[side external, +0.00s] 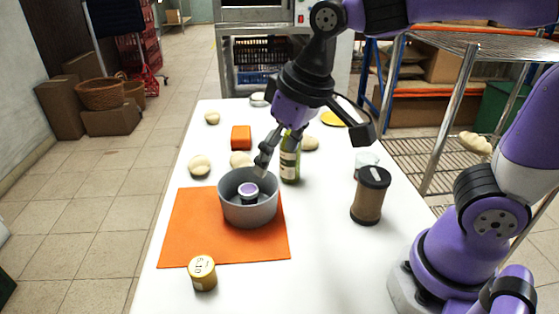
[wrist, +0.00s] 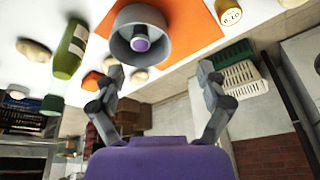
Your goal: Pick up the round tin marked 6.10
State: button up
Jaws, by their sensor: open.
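The round tin marked 6.10 (side external: 203,273) is small and yellow-brown with a pale labelled lid. It stands upright on the white table near the front edge, just off the orange mat's front edge. It also shows at the top right of the wrist view (wrist: 229,14), partly cut off. My gripper (side external: 262,163) is above the back rim of a grey pot, well away from the tin. In the wrist view my gripper (wrist: 160,73) has its two fingers spread wide with nothing between them.
The grey pot (side external: 250,213) stands on the orange mat (side external: 190,225) and holds a small purple-topped container (side external: 248,189). A green bottle (side external: 290,163) stands behind it. A dark-lidded jar (side external: 370,200) is at right. Pale rounded lumps and an orange block (side external: 241,137) lie farther back.

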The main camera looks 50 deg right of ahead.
jog(key=w+a+f+g, duration=0.1)
jog(key=w+a+f, duration=0.2)
jog(key=a, duration=0.5)
jog(key=n+g, duration=0.1)
send_near(201, 266)
jog(key=shift+w+f, duration=0.2)
jog(key=shift+w, duration=0.3)
jog(key=shift+h, duration=0.3)
jog(key=f, duration=0.5)
jog(key=shift+w+a, duration=0.25)
notch_tip(201, 266, down, 6)
jog(key=shift+w+a+r, duration=0.1)
jog(key=shift+r, duration=0.05)
jog(key=c, duration=1.3)
